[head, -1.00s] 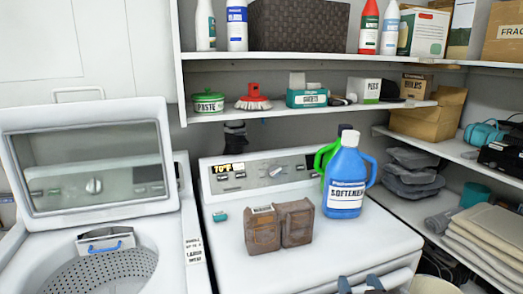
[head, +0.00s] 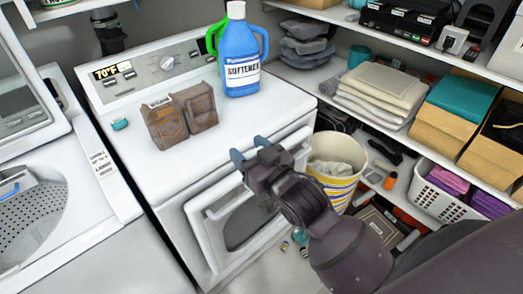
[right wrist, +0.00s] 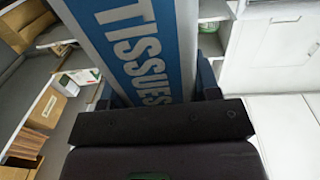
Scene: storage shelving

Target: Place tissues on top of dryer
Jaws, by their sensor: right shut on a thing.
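My right gripper (head: 250,150) is in front of the dryer, near the front edge of its top. In the right wrist view it is shut on the tissues (right wrist: 145,60), a box with a blue face and pale "TISSUES" lettering. I cannot clearly pick out the box in the head view. The white dryer (head: 195,180) has a control panel at the back. A blue softener bottle (head: 240,60) and two brown packages (head: 198,108) stand on its top, with bare space towards the front. My left gripper is not in view.
A washer (head: 35,175) with its lid raised stands left of the dryer. A striped bin (head: 335,165) stands on the floor at the right. Shelves there hold folded towels (head: 385,85), boxes and a white basket (head: 440,190). A small teal item (head: 120,124) lies on the dryer top.

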